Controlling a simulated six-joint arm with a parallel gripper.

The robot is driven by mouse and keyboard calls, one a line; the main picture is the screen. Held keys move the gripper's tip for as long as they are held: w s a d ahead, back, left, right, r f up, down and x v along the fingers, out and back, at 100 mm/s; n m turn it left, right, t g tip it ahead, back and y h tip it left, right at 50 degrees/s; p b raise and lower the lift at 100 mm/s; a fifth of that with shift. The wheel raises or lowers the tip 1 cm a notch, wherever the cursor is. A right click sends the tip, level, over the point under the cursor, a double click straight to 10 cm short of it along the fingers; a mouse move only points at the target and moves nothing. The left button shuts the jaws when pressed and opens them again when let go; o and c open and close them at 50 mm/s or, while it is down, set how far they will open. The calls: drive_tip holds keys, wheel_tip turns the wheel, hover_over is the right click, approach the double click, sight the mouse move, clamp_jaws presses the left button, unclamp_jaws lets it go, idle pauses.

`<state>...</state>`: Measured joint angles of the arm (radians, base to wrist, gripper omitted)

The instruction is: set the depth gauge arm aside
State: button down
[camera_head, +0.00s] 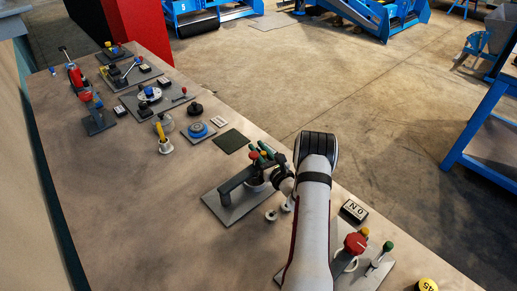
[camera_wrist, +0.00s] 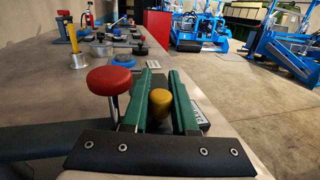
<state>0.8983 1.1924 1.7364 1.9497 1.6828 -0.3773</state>
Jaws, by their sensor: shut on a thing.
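My gripper (camera_head: 266,152) is over a grey plate fixture (camera_head: 232,208) near the middle of the table. In the wrist view its two green fingers (camera_wrist: 159,76) are closed around a yellow knob (camera_wrist: 160,104). A red knob on a metal stem (camera_wrist: 110,80) stands just left of the fingers; it also shows in the head view (camera_head: 253,156). A dark raised bar (camera_head: 236,180) spans the fixture and looks like the depth gauge arm. Its far end and its joint to the yellow knob are hidden by my gripper.
A blue round piece (camera_head: 198,130) and a yellow-handled piece (camera_head: 164,138) stand farther back. A lettered block (camera_head: 354,211) and a red-knobbed fixture (camera_head: 355,244) are at right.

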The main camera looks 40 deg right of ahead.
drive_tip(key=shift+w, duration=0.15)
drive_tip(key=shift+w+a+n+y, duration=0.15)
drive_tip(key=shift+w+n+y, duration=0.4)
drive_tip(key=shift+y, duration=0.15)
drive_tip(key=w+a+n+g+y, duration=0.2)
drive_tip(key=w+a+n+y, duration=0.5)
drive_tip(key=y, duration=0.5)
drive_tip(key=shift+w+a+n+g, duration=0.3)
drive_tip(key=shift+w+n, duration=0.25)
drive_tip(key=shift+w, duration=0.7)
drive_tip(key=c, duration=0.7)
unclamp_jaws()
drive_tip(key=shift+d, duration=0.1)
